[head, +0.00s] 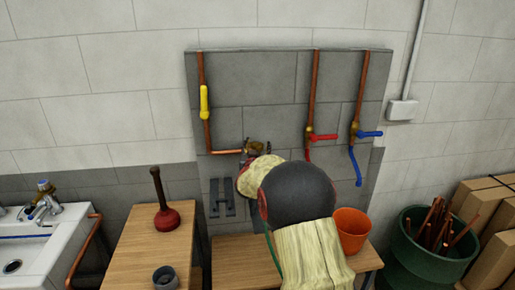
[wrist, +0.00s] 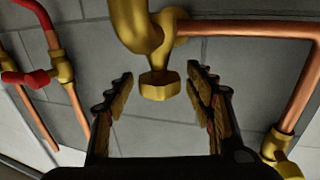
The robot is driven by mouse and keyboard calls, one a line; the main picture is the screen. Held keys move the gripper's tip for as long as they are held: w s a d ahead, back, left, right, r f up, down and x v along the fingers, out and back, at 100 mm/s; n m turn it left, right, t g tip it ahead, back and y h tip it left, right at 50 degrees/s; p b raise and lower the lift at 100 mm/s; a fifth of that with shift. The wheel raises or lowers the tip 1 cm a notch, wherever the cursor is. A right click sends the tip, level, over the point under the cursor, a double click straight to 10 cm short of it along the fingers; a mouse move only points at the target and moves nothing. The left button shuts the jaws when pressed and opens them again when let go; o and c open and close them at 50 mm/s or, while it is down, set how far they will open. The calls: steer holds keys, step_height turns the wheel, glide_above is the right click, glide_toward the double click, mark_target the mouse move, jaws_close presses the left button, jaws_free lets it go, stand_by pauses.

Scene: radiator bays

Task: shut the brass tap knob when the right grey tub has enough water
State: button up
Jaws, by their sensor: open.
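The brass tap (head: 257,146) sits at the end of a copper pipe on the grey wall panel, mostly behind my arm in the head view. In the wrist view its brass knob (wrist: 160,84) lies between the two fingers of my gripper (wrist: 160,77). The fingers are open, with a gap on each side of the knob. In the head view my arm hides most of the gripper and the area below the tap. I cannot make out a right grey tub or any water level. A small dark grey cup (head: 165,277) stands on the left wooden bench.
A yellow-handled valve (head: 204,101), a red-handled valve (head: 322,137) and a blue-handled valve (head: 369,133) flank the tap. An orange bucket (head: 352,229) stands right of my arm. A plunger (head: 165,213) stands on the left bench, and a green bin (head: 430,250) is at right.

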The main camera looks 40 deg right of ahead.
steer(key=shift+c, duration=1.2)
steer(key=c, duration=0.9)
steer(key=shift+c, duration=0.2)
steer(key=shift+r+g+h+p, duration=0.1)
steer(key=shift+g+h+p, duration=0.25)
steer(key=shift+p, duration=0.25)
steer(key=shift+w+r+m+g+h+p, duration=0.1)
steer(key=shift+m+g+h+p, duration=0.4)
steer(key=shift+p, duration=0.55)
steer(key=m+g+h+p, duration=0.1)
steer(key=m+g+p, duration=0.1)
steer(key=g+p, duration=0.1)
steer(key=shift+h+p, duration=0.35)
steer(key=shift+p, duration=0.1)
steer(key=m+g+h+p, duration=0.1)
steer(key=m+g+p, duration=0.3)
steer(key=g, duration=0.1)
steer(key=shift+g+h, duration=0.3)
steer(key=shift+g, duration=0.25)
